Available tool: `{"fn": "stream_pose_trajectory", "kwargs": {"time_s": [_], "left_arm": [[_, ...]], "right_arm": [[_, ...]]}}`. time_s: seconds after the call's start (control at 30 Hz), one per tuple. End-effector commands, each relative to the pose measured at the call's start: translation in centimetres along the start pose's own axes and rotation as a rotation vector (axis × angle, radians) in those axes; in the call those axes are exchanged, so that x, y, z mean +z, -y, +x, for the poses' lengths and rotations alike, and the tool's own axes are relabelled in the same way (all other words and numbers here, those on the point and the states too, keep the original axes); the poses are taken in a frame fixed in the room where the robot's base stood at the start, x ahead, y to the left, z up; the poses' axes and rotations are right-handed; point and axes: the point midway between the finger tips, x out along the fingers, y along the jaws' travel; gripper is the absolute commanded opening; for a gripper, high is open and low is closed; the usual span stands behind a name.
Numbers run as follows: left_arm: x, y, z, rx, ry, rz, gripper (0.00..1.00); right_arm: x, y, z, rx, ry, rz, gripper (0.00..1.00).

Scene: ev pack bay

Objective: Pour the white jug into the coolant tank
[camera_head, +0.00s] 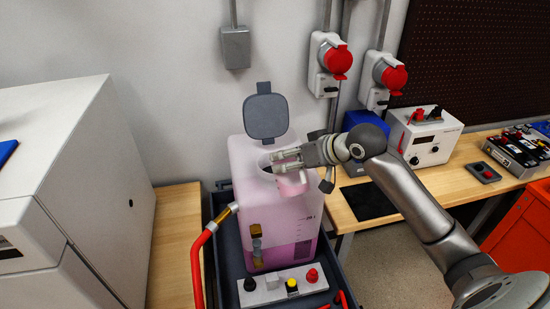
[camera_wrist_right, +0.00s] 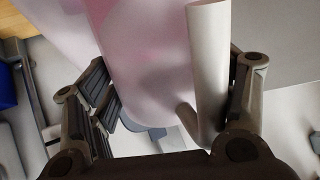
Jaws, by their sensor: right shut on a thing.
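The coolant tank (camera_head: 250,205) is a translucent pink box standing in a dark tray. Its grey round lid (camera_head: 265,115) is raised open at the back, and darker pink liquid shows low behind the level marks. My right gripper (camera_head: 288,160) is over the tank's top, shut on the white jug (camera_head: 292,184). In the head view only a small pale pink part of the jug shows below the fingers; its tilt and spout are hard to tell. In the right wrist view the jug's white tubular handle (camera_wrist_right: 208,70) lies between the fingers. My left gripper is out of view.
A red hose (camera_head: 196,260) joins the tank's left side. A control strip (camera_head: 285,285) with knobs lies in front. A white cabinet (camera_head: 75,185) stands left. A bench (camera_head: 450,195) on the right bears a power supply (camera_head: 425,135) and several battery modules (camera_head: 515,150).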

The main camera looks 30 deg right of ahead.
Motion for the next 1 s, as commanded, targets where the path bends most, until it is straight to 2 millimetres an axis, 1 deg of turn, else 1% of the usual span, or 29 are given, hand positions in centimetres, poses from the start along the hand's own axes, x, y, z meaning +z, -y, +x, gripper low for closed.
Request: {"fn": "stream_pose_trajectory", "kwargs": {"time_s": [0.03, 0.3, 1.0], "left_arm": [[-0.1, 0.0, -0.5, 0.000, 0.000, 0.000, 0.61], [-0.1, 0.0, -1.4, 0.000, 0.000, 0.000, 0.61], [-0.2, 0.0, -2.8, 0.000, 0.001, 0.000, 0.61]], "right_arm": [[-0.5, 0.0, -0.2, 0.000, 0.009, 0.005, 0.35], [-0.6, -0.1, 0.3, -0.001, 0.067, 0.025, 0.35], [-0.5, -0.3, 0.9, -0.001, 0.178, 0.064, 0.35]]}}
